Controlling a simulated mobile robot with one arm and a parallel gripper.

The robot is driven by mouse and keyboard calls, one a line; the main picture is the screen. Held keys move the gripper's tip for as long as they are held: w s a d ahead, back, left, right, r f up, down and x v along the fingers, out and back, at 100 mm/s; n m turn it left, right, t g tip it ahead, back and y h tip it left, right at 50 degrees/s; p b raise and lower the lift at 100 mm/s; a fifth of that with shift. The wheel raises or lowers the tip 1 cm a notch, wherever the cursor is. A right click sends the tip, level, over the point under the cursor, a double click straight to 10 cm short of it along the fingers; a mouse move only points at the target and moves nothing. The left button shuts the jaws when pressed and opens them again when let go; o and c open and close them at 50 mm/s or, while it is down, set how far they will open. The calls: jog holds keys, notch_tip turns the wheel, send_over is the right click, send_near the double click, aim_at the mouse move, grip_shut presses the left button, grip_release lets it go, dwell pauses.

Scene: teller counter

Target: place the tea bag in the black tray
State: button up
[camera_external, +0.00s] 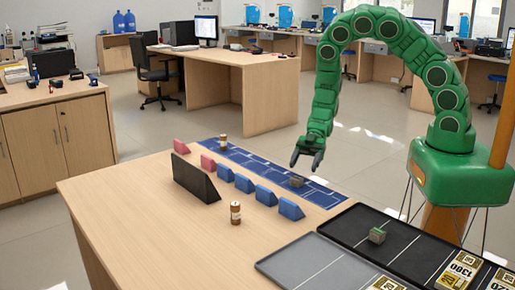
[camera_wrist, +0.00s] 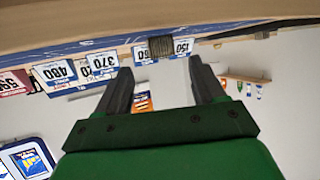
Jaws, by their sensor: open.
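A small grey-brown block (camera_external: 296,181), possibly the tea bag, sits on the blue mat (camera_external: 262,168) near the counter's edge. It also shows in the wrist view (camera_wrist: 160,46), ahead of and roughly between my fingers. A small grey-green block (camera_external: 377,235) lies in the black tray (camera_external: 348,226); I cannot tell which block is the tea bag. My gripper (camera_external: 307,163) is open and empty, pointing down just above and beside the block on the mat. Its two fingers (camera_wrist: 160,70) are spread apart in the wrist view, touching nothing.
A black wedge (camera_external: 193,180) stands on the counter beside a row of blue (camera_external: 244,184) and pink (camera_external: 181,147) price blocks. A grey tray (camera_external: 318,262) adjoins the black one. The counter's left front is clear.

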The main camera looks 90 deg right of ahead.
jog(key=w+d+r+h, duration=0.1)
jog(key=w+h, duration=0.1)
jog(key=w, duration=0.1)
jog(key=w+d+r+t+h, duration=0.1)
jog(key=w+h, duration=0.1)
jog(key=w, duration=0.1)
jog(key=w+d+r+m+t+h, duration=0.1)
jog(key=w, duration=0.2)
jog(key=shift+w+d+h, duration=0.2)
jog(key=shift+d+h, duration=0.1)
jog(key=shift+h, duration=0.1)
jog(key=shift+w+d+r+m+h, duration=0.1)
jog(key=shift+w+r+m+h, duration=0.25)
jog(key=shift+r+h, duration=0.5)
jog(key=shift+h, duration=0.15)
jog(key=m+g+h, duration=0.1)
jog(key=g, duration=0.3)
send_near(297, 177)
jog(key=shift+x, duration=4.35)
jog(key=shift+c, duration=0.3)
